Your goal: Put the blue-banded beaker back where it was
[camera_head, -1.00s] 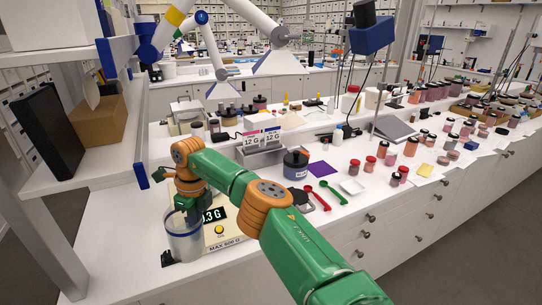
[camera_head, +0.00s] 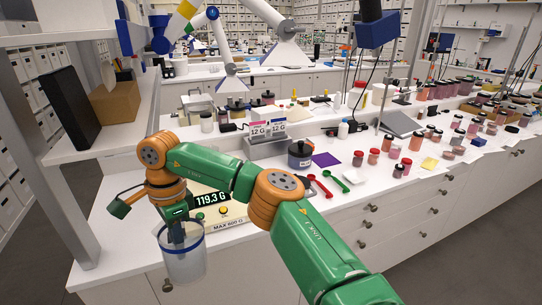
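The blue-banded beaker (camera_head: 184,262) is clear, with a blue band around its upper part. It hangs upright from my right gripper (camera_head: 179,237), whose fingers are at its rim. The fingertips are partly hidden by the beaker and band. The beaker appears in front of the counter's front edge, clear of the top. The scale (camera_head: 238,221) stands just behind it to the right, partly hidden by my arm, and its display reads 119.3 G. My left gripper is not in view.
A dark-lidded jar (camera_head: 300,156), a purple sheet (camera_head: 326,160), a red spoon (camera_head: 319,186) and a green spoon (camera_head: 336,181) lie right of the scale. Red jars stand farther right. A shelf with a cardboard box (camera_head: 115,104) overhangs the left. The counter (camera_head: 112,238) left of the beaker is bare.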

